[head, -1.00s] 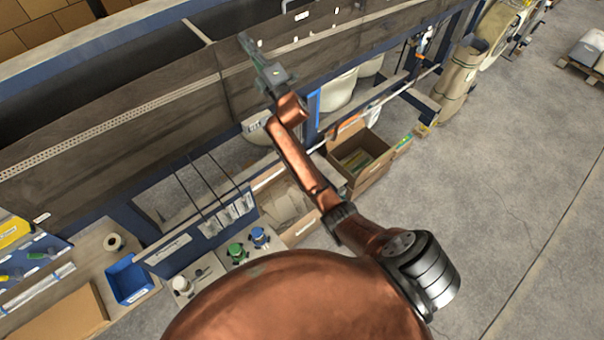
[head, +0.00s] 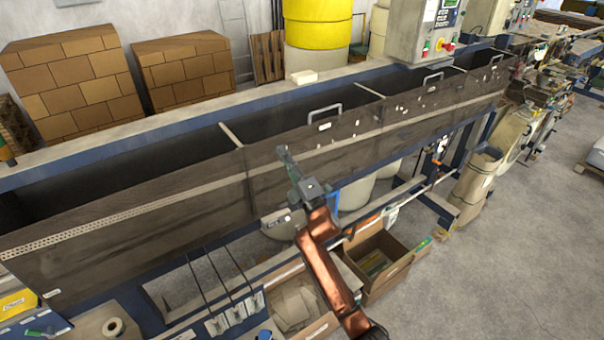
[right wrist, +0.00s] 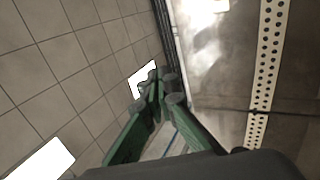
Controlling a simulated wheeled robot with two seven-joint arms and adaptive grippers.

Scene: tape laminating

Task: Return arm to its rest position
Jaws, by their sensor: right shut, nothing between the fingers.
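My right arm, copper-coloured, reaches up from the bottom in the head view. Its right gripper (head: 286,156) is in front of the dark side panel of the long machine (head: 120,230). The right gripper is shut and empty. In the right wrist view, its green fingers (right wrist: 160,82) come together at their tips, with nothing between them. I cannot tell from these views how far the gripper is from the panel. My left gripper is not in view.
Below the machine stand an open cardboard box (head: 383,262) and a box of papers (head: 297,312). A tape roll (head: 114,327) lies at lower left. A rolled brown sack (head: 474,188) stands at right. The grey floor (head: 510,270) at lower right is clear.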

